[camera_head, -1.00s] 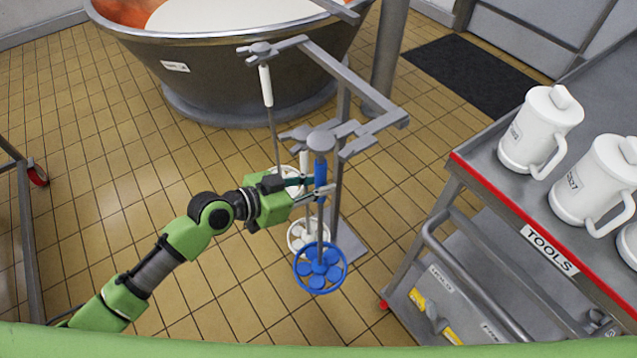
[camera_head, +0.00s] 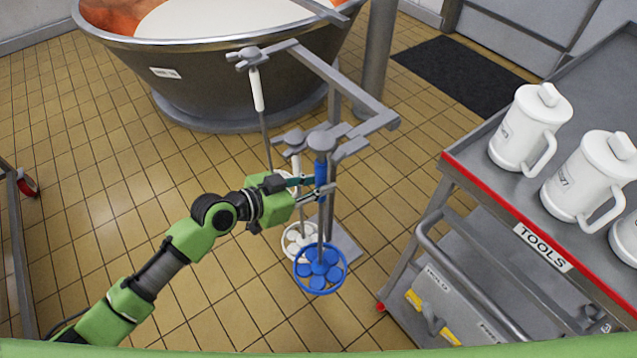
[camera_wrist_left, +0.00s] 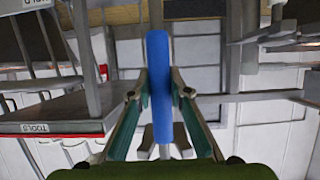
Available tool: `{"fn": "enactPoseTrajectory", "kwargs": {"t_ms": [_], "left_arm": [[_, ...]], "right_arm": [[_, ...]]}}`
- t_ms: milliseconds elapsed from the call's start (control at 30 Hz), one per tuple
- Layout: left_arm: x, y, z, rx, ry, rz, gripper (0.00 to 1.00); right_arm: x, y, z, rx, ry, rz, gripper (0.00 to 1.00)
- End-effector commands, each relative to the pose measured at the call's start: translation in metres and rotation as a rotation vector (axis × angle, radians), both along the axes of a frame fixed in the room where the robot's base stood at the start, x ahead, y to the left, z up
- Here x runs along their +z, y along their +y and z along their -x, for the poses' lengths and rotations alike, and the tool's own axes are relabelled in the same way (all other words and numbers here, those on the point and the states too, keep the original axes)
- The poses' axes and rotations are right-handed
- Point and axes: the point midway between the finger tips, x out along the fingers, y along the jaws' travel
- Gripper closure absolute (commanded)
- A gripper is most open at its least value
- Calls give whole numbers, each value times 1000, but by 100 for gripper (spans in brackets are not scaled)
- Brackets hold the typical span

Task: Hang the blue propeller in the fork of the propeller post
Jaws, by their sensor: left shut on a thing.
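My left gripper (camera_head: 310,190) is shut on the blue handle of the blue propeller (camera_head: 320,180). The propeller hangs upright from it, with a grey cap on top, a thin shaft and a blue wheel at the bottom. The left wrist view also shows the blue handle (camera_wrist_left: 160,85) between the fingers. The grey propeller post (camera_head: 355,95) stands just behind, with fork arms on its crossbar. The cap is close beside the near right fork (camera_head: 350,149); I cannot tell whether they touch. My right gripper is not in view.
Two white-handled propellers hang on the post, one far (camera_head: 257,90) and one near (camera_head: 296,160), close beside the blue one. A large vat (camera_head: 190,85) stands behind. A tool cart (camera_head: 480,200) with white jugs is on the right.

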Motion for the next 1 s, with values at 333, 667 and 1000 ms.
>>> {"fn": "enactPoseTrajectory", "kwargs": {"t_ms": [333, 667, 1000], "left_arm": [[4, -1, -1, 1, -6, 5, 100], [4, -6, -6, 1, -7, 6, 100], [4, -13, -11, 1, -7, 6, 100]], "right_arm": [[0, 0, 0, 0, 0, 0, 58], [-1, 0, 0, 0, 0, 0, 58], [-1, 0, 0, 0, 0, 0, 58]]}}
